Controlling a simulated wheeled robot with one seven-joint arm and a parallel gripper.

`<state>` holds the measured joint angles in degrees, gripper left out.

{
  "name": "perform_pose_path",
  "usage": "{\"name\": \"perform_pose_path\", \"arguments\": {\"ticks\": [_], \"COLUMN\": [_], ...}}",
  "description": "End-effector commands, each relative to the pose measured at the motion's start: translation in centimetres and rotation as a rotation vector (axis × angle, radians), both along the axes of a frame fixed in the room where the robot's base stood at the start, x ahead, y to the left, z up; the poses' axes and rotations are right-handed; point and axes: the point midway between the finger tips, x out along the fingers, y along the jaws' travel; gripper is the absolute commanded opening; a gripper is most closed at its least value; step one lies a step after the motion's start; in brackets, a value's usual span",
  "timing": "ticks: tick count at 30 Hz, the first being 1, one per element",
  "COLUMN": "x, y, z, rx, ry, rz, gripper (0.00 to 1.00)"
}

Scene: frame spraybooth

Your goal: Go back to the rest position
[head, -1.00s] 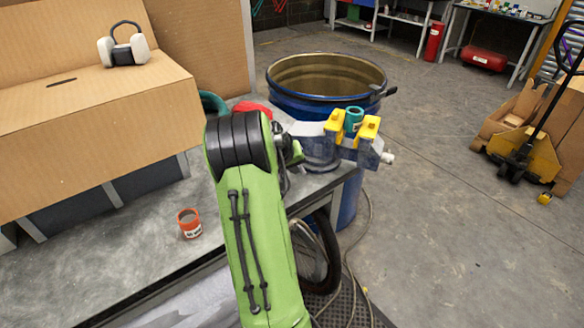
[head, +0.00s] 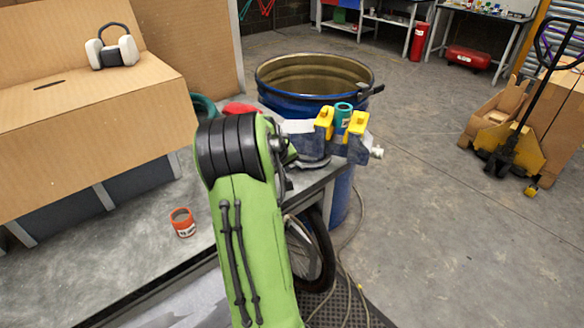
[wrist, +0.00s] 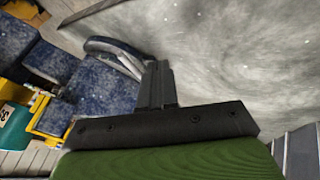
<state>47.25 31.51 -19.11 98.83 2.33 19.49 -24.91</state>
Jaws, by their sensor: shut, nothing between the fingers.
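My gripper (wrist: 159,84) shows in the wrist view with its dark fingers together and nothing between them. It is over a grey, scuffed surface, beside a blue vise (wrist: 103,78). In the head view the gripper is hidden behind my green arm, which reaches over the workbench (head: 130,268). The vise (head: 310,140) stands at the bench's right corner, with yellow jaws around a teal can (head: 342,115). The teal can (wrist: 14,128) also shows at the left edge of the wrist view.
An orange-red can (head: 182,223) stands on the bench. A cardboard booth (head: 85,110) with ear defenders (head: 112,47) on top is at left. A blue drum (head: 285,103) stands behind the vise. A pallet truck (head: 510,148) is at right, with open floor between.

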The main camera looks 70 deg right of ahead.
Motion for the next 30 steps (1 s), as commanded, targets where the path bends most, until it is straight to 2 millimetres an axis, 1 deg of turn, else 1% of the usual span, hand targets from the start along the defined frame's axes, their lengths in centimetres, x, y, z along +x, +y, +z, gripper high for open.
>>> {"name": "perform_pose_path", "arguments": {"ticks": [1, 3, 6, 9, 13, 24, 26, 28, 29, 30], "x": [-0.3, -0.5, -0.8, -1.1, -1.3, -1.3, -1.1, 0.0, 0.8, 2.0], "y": [0.8, 2.0, 3.4, 4.4, 5.2, 5.3, 5.6, 7.2, 8.6, 10.9], "z": [2.0, 3.7, 5.8, 7.4, 8.3, 8.3, 8.5, 9.4, 10.1, 11.1], "rx": [-0.005, -0.004, -0.003, -0.003, 0.0, 0.0, 0.001, 0.015, 0.028, 0.048], "ry": [-0.003, -0.004, -0.003, -0.003, -0.001, 0.0, -0.005, -0.032, -0.051, -0.081], "rz": [-0.001, 0.001, 0.0, -0.001, -0.001, -0.002, 0.004, 0.03, 0.05, 0.084], "gripper": [0.0, 0.0, 0.0, 0.0, 0.0, 0.0, 0.0, 0.0, 0.0, 0.0]}}
